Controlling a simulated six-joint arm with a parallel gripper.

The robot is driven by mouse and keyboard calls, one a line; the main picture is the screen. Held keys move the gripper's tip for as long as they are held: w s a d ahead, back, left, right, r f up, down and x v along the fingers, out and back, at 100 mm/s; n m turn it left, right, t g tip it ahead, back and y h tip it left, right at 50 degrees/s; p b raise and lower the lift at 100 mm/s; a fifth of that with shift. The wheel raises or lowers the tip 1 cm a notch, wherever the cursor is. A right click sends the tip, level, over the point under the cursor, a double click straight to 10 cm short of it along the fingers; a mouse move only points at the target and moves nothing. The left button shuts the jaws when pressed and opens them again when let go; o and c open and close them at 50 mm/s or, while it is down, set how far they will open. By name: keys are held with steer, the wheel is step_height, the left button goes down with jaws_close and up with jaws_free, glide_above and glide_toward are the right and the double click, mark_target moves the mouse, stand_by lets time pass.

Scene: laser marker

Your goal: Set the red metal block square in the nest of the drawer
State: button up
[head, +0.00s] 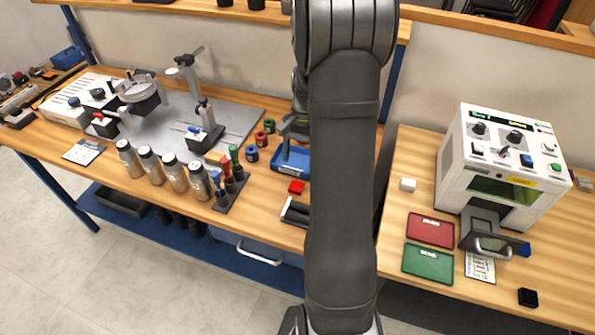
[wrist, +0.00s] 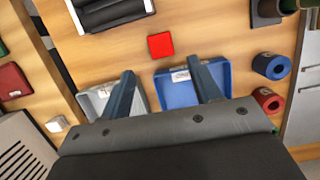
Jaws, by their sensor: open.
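The red metal block (head: 296,187) lies on the wooden bench just left of my arm in the head view. In the wrist view the red block (wrist: 161,46) lies flat, slightly turned, just beyond the fingertips. My gripper (wrist: 160,67) is open and empty, its two blue-grey fingers apart and pointing towards the block without touching it. In the head view my arm mostly hides the gripper. The drawer (head: 480,222) sticks out of the front of the white laser marker (head: 505,165) at the right, with a handle at its front. Its nest cannot be made out clearly.
A blue tray (wrist: 178,97) and a grey tray (wrist: 98,101) lie under the fingers. A black, pale-edged holder (wrist: 112,14) is near the block. Red (head: 430,229) and green (head: 428,263) trays, a white block (head: 407,185) and a black block (head: 528,297) surround the marker.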

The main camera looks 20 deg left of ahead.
steer(key=shift+v, duration=1.5)
steer(key=shift+c, duration=0.7)
steer(key=n+t+h, duration=0.3)
steer(key=n+t, duration=0.1)
steer(key=n, duration=1.6)
glide_toward(297, 186)
steer(key=x, duration=0.8)
steer(key=shift+f, duration=0.25)
steer(key=c, duration=0.9)
steer(key=shift+c, duration=0.2)
steer(key=shift+r, duration=0.1)
